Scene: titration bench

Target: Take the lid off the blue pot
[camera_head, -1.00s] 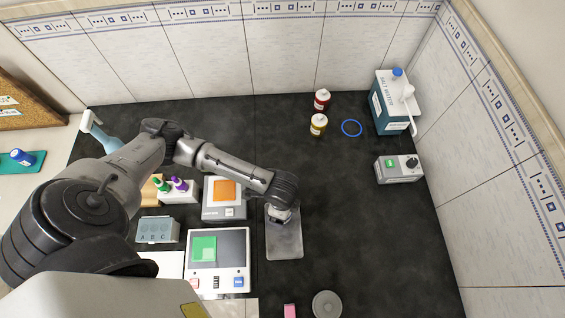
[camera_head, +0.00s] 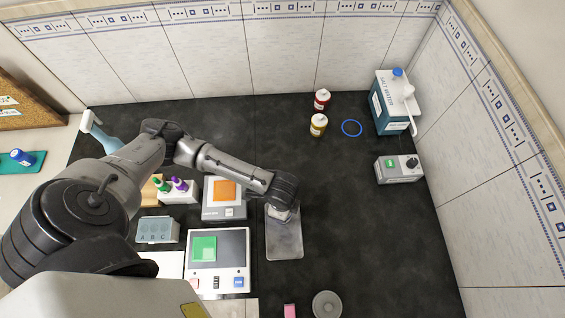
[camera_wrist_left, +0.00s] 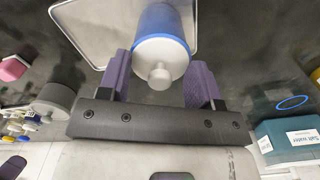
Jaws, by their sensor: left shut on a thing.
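In the head view my left gripper (camera_head: 283,212) is over the far end of a grey tray (camera_head: 284,243), and my wrist mostly hides the pot. My right gripper is out of view.
A display device (camera_head: 219,268) and a scale with an orange top (camera_head: 223,203) stand left of the tray. A grey round object (camera_head: 327,304) is at front right. The bench right of the tray is clear.

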